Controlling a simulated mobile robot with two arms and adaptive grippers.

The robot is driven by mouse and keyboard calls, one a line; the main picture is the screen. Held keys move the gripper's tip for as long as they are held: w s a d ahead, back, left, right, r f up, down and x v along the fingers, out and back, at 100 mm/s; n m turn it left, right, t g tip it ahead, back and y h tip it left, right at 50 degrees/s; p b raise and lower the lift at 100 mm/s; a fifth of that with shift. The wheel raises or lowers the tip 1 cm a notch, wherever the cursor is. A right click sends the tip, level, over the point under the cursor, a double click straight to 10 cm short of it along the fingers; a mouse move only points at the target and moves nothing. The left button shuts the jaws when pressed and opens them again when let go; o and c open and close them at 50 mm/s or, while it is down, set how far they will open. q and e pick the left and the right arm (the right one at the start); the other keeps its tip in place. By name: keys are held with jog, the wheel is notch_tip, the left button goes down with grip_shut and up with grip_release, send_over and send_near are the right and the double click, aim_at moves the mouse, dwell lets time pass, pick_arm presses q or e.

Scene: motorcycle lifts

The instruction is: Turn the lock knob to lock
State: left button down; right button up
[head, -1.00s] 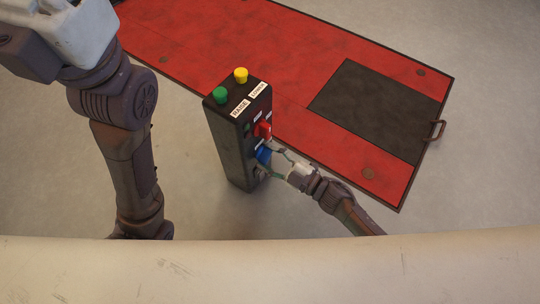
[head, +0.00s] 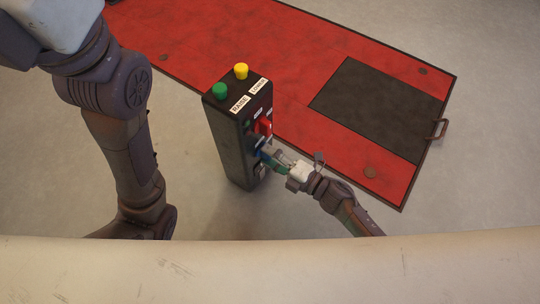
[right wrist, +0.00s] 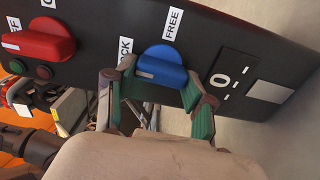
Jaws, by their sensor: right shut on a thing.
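The lock knob (right wrist: 161,66) is blue and sits on the dark face of the control post (head: 229,150). In the right wrist view a FREE label (right wrist: 173,22) is above it, and a partly hidden label ending in CK (right wrist: 125,50) is on its left. The knob's white mark is at its left end. My right gripper (head: 270,156) is shut on the knob, its green-padded fingers (right wrist: 163,100) on either side of it. In the head view the gripper and post face partly hide the knob. My left arm shows at the left, but its gripper is out of view.
A red knob (right wrist: 45,42) is beside the blue one, and a switch plate (right wrist: 232,78) is on the other side. Green (head: 220,90) and yellow (head: 241,71) buttons top the post. The red lift platform (head: 300,60) lies behind. Grey floor around the post is clear.

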jog(key=shift+f+n, duration=0.1)
jog(key=shift+n, duration=0.2)
dwell(0.4)
jog(key=o, duration=1.2)
jog(key=shift+c, duration=0.2)
jog(key=shift+d, duration=0.1)
jog(key=v, duration=1.2)
